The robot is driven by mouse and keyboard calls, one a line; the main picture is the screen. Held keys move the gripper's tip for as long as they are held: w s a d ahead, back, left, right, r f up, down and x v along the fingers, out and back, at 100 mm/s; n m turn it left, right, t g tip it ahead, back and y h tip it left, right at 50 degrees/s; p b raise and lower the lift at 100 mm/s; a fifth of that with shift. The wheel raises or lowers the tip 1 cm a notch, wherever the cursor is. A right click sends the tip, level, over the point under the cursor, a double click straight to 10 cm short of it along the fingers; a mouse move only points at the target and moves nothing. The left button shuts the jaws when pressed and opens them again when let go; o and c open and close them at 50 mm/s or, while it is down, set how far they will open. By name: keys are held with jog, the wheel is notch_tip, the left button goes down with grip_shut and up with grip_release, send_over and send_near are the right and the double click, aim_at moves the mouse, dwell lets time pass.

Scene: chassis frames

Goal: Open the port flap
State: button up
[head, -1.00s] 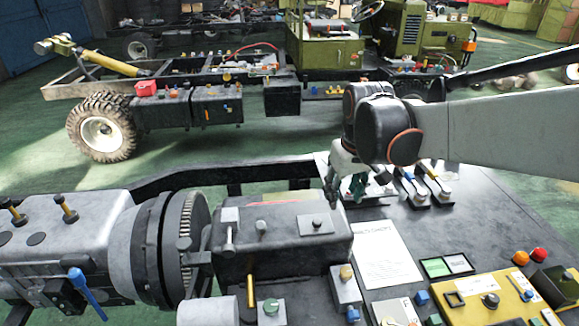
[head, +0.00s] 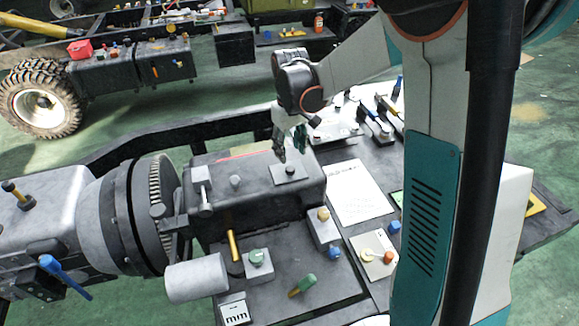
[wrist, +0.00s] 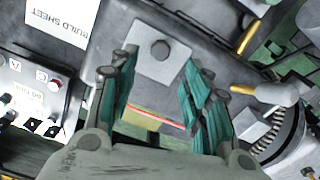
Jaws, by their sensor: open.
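A small grey square plate with a dark round knob, which seems to be the port flap (head: 279,176), lies flat on top of the black housing (head: 240,185). In the wrist view the plate (wrist: 150,72) shows between and just beyond my fingers, with its knob near the top middle. My gripper (head: 291,146) is open and empty, pointing down just above the plate, apart from it as far as I can tell. Its two teal-padded fingers also show spread in the wrist view (wrist: 160,82).
A grey gear drum (head: 130,215) stands left of the housing. A white build sheet (head: 358,192), knobs and a yellow lever (head: 234,240) lie around it on the dark bench. My arm covers the right side.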

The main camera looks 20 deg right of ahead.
aim_at(290, 168)
notch_tip(290, 168, down, 7)
jog(key=shift+f+b, duration=0.1)
jog(key=shift+b, duration=0.65)
jog(key=shift+c, duration=0.3)
grip_shut()
